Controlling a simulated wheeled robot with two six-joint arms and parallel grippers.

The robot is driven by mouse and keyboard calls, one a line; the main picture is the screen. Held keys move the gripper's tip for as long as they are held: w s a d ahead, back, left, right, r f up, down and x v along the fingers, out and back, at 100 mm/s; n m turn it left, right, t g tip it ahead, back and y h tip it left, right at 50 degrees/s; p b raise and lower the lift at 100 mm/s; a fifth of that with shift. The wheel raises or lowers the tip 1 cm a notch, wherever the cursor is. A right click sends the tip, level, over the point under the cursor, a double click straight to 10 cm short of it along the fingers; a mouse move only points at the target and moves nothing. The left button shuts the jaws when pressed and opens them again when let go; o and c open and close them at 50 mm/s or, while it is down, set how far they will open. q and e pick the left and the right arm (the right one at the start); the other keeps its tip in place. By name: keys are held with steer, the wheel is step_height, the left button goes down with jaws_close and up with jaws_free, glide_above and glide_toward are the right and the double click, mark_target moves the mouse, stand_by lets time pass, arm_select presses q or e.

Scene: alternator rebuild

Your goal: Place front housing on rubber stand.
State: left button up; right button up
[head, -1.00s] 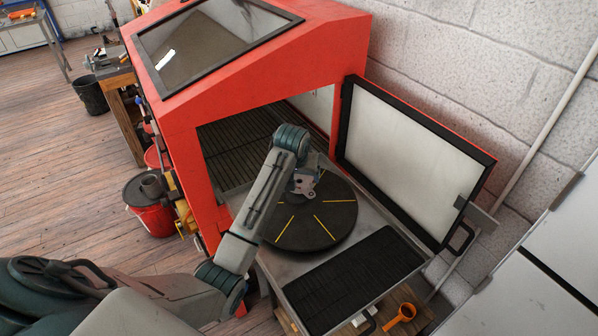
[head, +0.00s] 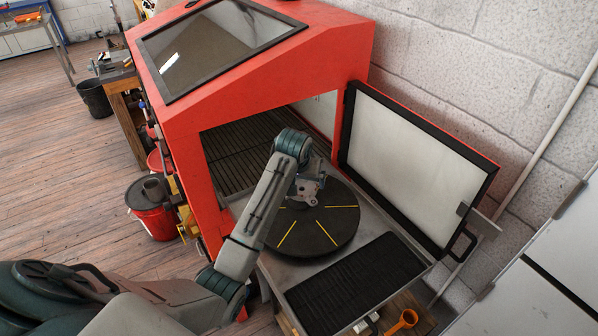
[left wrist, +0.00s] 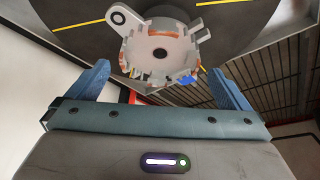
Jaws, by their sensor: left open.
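The front housing (head: 308,186), a light grey metal part with lugs and holes, is at the black round turntable with yellow lines (head: 325,225). In the left wrist view the housing (left wrist: 158,50) lies ahead of my left gripper (left wrist: 156,72), with the dark disc behind it. The blue fingers are open and spread wider than the housing, which shows no grip on it. In the head view my left wrist hides part of the housing and the fingers. I cannot tell which thing is the rubber stand. My right gripper is out of view.
A red cabinet (head: 185,125) stands around the back of the turntable, its door (head: 415,165) swung open to the right. A black ribbed mat (head: 345,285) lies in front. An orange cup-like thing (head: 402,322) is below. A red bucket (head: 152,215) stands on the floor at left.

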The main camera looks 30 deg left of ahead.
arm_select(q)
steer(key=v, duration=1)
steer(key=shift+b, duration=0.4)
steer(key=shift+s+r, duration=0.1)
stand_by(0.5)
